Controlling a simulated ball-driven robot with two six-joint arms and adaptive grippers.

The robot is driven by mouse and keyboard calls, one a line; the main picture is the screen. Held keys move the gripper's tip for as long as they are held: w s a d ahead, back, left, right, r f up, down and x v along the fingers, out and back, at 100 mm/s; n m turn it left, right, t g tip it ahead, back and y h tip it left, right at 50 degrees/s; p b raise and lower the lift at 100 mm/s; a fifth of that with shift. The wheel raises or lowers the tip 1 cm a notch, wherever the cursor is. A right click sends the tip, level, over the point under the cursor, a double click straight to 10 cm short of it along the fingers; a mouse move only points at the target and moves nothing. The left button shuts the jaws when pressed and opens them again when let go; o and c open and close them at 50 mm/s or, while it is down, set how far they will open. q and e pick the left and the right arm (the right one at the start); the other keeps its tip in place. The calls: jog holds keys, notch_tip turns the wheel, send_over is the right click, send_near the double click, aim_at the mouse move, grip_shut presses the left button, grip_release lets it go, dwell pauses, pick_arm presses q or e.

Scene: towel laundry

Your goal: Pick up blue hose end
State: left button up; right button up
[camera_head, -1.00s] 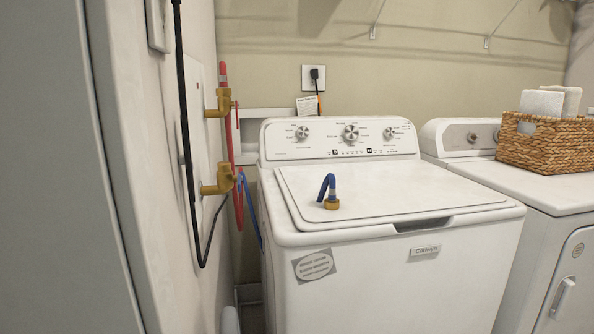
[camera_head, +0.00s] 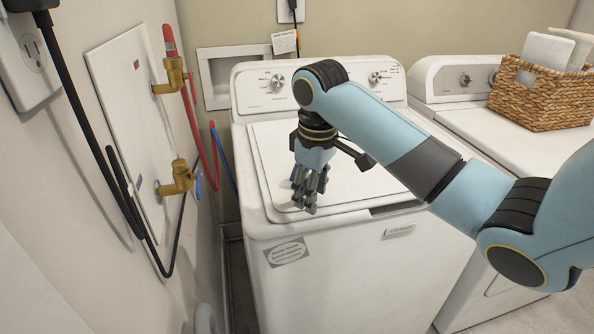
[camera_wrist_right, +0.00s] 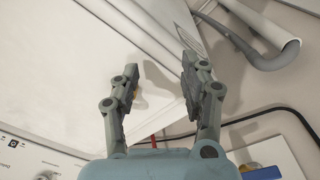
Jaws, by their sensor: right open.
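My right gripper (camera_head: 308,203) points down over the front left of the white washer's lid (camera_head: 265,165). In the right wrist view (camera_wrist_right: 160,82) its two fingers stand apart with only pale surface and a shadow between them. The blue hose end cannot be made out clearly now; in the head view the hand and fingers cover the part of the lid where it stood. A small yellowish speck shows beside the left finger in the wrist view, too small to identify. My left gripper is not in view.
Brass taps (camera_head: 177,178) with red (camera_head: 191,120) and blue hoses (camera_head: 222,160) are on the left wall, beside a black cable (camera_head: 100,150). A dryer (camera_head: 480,120) with a wicker basket (camera_head: 540,97) stands at right.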

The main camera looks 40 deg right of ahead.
aim_at(308, 171)
jog(key=shift+g+y, duration=0.3)
jog(key=shift+g, duration=0.1)
jog(key=w+d+r, duration=0.1)
jog(key=w+r, duration=0.1)
jog(key=r, duration=0.1)
jog(key=w+d+r, duration=0.2)
jog(key=r, duration=0.1)
jog(key=w+d+r+p, duration=0.1)
jog(key=w+r, duration=0.1)
jog(key=r, duration=0.1)
jog(key=shift+d, duration=0.2)
jog(key=shift+w+d+r, duration=0.1)
jog(key=shift+w+r, duration=0.05)
jog(key=shift+f+b, duration=0.35)
jog(key=shift+b, duration=0.25)
notch_tip(308, 171, down, 2)
jog(key=shift+f+b, duration=0.25)
jog(key=shift+b, duration=1)
jog(key=f, duration=0.3)
jog(key=f+p, duration=0.1)
jog(key=f, duration=0.3)
jog(key=shift+w+a+f, duration=0.15)
jog(key=shift+w+a, duration=0.05)
grip_shut()
